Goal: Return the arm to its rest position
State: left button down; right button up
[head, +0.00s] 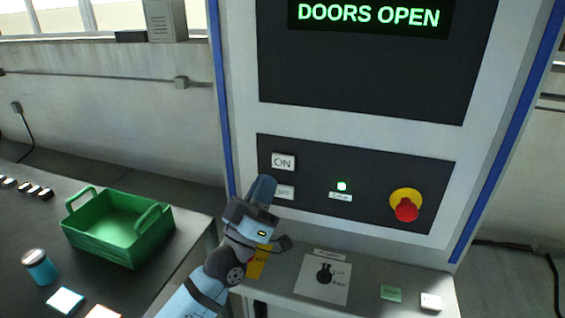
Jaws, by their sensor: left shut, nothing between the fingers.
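My left arm comes in from the bottom, left of the middle. Its gripper (265,187) is shut and empty, with its tip in front of the left part of the machine's dark control panel (380,182). The gripper partly covers a light label or button below the white ON button (283,161). I cannot tell whether it touches the panel. A small green light (341,186) is lit on the panel. The display (370,14) above reads "DOORS OPEN". My right gripper is not in view.
A red emergency knob on a yellow base (405,206) sits at the panel's right. The ledge below holds a black rotary switch (325,274), a green button (391,293) and a white one (431,302). On the left table are a green crate (118,245) and a blue jar (39,267).

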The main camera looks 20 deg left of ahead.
pick_arm(q)
jog(key=s+a+f+m+g+y, duration=0.1)
jog(key=s+f+m+g+y, duration=0.1)
jog(key=s+f+g, duration=0.6)
jog(key=s+f+m+g+y, duration=0.1)
jog(key=s+f+g+y, duration=0.3)
jog(key=f, duration=0.8)
jog(key=s+a+f+g+y, duration=0.1)
jog(key=s+a+f+g, duration=0.15)
jog(key=s, duration=0.35)
jog(key=s+a+f+n+g+y, duration=0.1)
jog(key=s+a+f+g, duration=0.15)
jog(key=s+g, duration=0.2)
jog(key=s+a+f+g+y, duration=0.1)
jog(key=s+a+f+g, duration=0.15)
jog(key=s, duration=0.35)
jog(key=w+d+f+t+h+p, duration=0.3)
jog(key=w+d+f+t+p, duration=0.2)
jog(key=d+f+t, duration=0.1)
jog(key=shift+w+f+m+t+p, duration=0.4)
jog(key=shift+f+t, duration=0.25)
jog(key=shift+f, duration=0.15)
